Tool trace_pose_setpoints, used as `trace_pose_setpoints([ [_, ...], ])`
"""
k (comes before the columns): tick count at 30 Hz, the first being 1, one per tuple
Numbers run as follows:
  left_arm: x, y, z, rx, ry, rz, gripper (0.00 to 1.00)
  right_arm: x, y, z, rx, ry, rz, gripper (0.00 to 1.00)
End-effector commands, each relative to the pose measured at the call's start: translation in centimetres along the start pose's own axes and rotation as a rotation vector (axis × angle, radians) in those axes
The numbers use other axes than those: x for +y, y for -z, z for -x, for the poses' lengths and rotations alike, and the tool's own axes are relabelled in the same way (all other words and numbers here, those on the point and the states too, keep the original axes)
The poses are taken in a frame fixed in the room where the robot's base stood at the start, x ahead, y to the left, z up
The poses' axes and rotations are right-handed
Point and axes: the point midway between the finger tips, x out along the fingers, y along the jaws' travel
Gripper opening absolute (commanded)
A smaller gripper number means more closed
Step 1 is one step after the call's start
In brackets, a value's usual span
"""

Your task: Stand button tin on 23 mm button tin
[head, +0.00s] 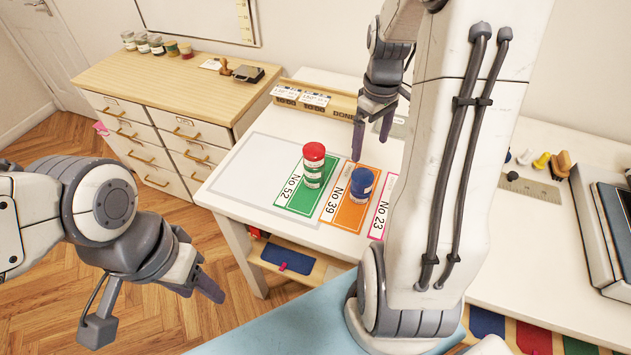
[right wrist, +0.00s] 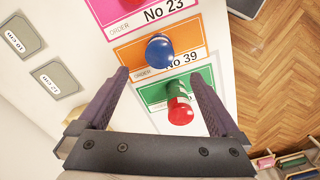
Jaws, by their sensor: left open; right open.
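A red-topped tin column (head: 313,165) with green and white bands stands upright on the green No 52 card (head: 291,196). It looks like stacked tins, but the joint is unclear. The column also shows between my fingers in the right wrist view (right wrist: 180,112). A blue tin (head: 361,184) stands on the orange No 39 card (head: 345,212); it is in the right wrist view too (right wrist: 159,48). I cannot read sizes on the tins. My right gripper (head: 371,146) is open and empty, above and behind the tins. My left gripper (head: 155,308) is open and empty over the floor.
A wooden DONE rack (head: 342,106) stands at the table's back. A drawer cabinet (head: 180,85) with several small jars is at left. A grey-outlined area (head: 262,165) is clear.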

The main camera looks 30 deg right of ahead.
Motion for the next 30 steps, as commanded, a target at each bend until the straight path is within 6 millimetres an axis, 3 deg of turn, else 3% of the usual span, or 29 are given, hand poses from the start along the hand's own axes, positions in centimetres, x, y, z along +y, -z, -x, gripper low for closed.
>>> trace_pose_setpoints([
  [4, 0.0, 0.0, 0.0, 0.0, 0.0, 0.0, 0.5, -1.1, 0.5, 0.2, 0.003, 0.0, 0.014, 0.99],
  [7, 0.0, 0.0, 0.0, 0.0, 0.0, 0.0, 0.5, -4.7, 1.9, 0.8, 0.011, 0.001, 0.055, 0.99],
  [10, 0.0, 0.0, 0.0, 0.0, 0.0, 0.0, 0.5, -10.7, 3.0, 1.7, 0.023, 0.006, 0.117, 0.99],
  [13, 0.0, 0.0, 0.0, 0.0, 0.0, 0.0, 0.5, -17.3, 2.6, 2.4, 0.035, 0.016, 0.183, 0.99],
  [18, 0.0, 0.0, 0.0, 0.0, 0.0, 0.0, 0.5, -26.7, -0.9, 3.1, 0.045, 0.043, 0.29, 0.99],
  [21, 0.0, 0.0, 0.0, 0.0, 0.0, 0.0, 0.5, -30.3, -3.8, 3.2, 0.046, 0.059, 0.34, 0.99],
  [25, 0.0, 0.0, 0.0, 0.0, 0.0, 0.0, 0.5, -32.8, -6.7, 3.1, 0.043, 0.074, 0.383, 0.99],
  [30, 0.0, 0.0, 0.0, 0.0, 0.0, 0.0, 0.5, -33.8, -8.3, 3.0, 0.038, 0.081, 0.402, 0.99],
])
